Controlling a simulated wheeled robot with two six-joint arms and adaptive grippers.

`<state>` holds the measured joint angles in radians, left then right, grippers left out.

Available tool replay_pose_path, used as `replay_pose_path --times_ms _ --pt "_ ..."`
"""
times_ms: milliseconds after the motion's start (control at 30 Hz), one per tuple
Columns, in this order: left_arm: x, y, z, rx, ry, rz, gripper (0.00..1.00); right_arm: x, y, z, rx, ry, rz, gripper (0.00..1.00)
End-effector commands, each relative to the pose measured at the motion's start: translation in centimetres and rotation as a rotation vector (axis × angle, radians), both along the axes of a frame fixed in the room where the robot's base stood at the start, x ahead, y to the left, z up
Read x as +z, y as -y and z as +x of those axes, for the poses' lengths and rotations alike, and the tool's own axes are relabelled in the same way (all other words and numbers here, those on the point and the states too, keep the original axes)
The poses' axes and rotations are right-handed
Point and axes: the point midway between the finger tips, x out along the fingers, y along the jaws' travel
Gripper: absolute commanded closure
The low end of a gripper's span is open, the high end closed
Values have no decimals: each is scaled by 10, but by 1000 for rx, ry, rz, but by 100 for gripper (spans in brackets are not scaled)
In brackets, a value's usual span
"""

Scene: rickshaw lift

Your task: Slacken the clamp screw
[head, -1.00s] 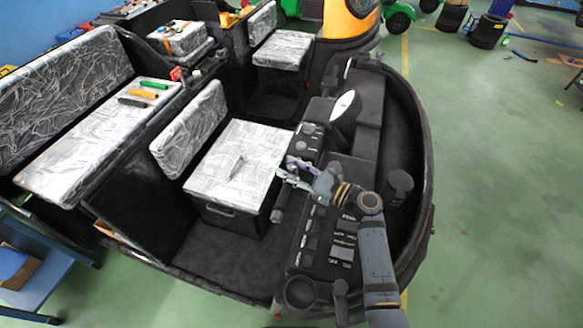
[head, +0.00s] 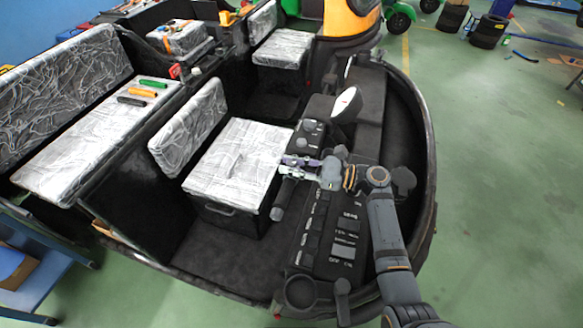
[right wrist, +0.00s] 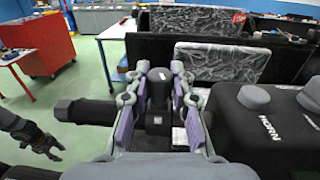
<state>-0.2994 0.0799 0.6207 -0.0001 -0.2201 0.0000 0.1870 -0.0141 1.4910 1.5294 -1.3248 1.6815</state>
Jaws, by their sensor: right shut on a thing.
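My right gripper (head: 288,168), with purple-grey fingers, is over the dashboard beside the white-topped box seat in the head view. In the right wrist view my right gripper (right wrist: 157,88) has its fingers on both sides of a dark upright piece, which I take to be the clamp screw (right wrist: 157,100), and is shut on it. The screw itself is hidden by the gripper in the head view. A black handle grip (head: 283,198) sticks out just below the gripper and shows left of it in the wrist view (right wrist: 85,111). My left gripper (right wrist: 42,143) shows small and dark at far left, away from the screw.
A button panel (head: 328,235) lies in front of the gripper, with its HORN side close at right in the wrist view (right wrist: 265,127). A box seat (head: 240,160) is at left. A red cabinet (right wrist: 40,45) stands farther off.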

Motion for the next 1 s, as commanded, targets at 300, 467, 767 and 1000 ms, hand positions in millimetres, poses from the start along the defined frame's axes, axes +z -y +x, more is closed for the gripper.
replay_pose_path --times_ms 300,467,767,1000 --pt "-26 0 0 0 0 0 60 -3 0 2 248 3 -1 100" --pt "-35 0 0 0 0 0 60 -2 0 2 340 1 1 100" --pt "-43 0 0 0 -1 0 60 0 0 1 433 1 1 100" --pt "-44 0 -1 0 -1 0 60 0 0 0 449 0 1 100"
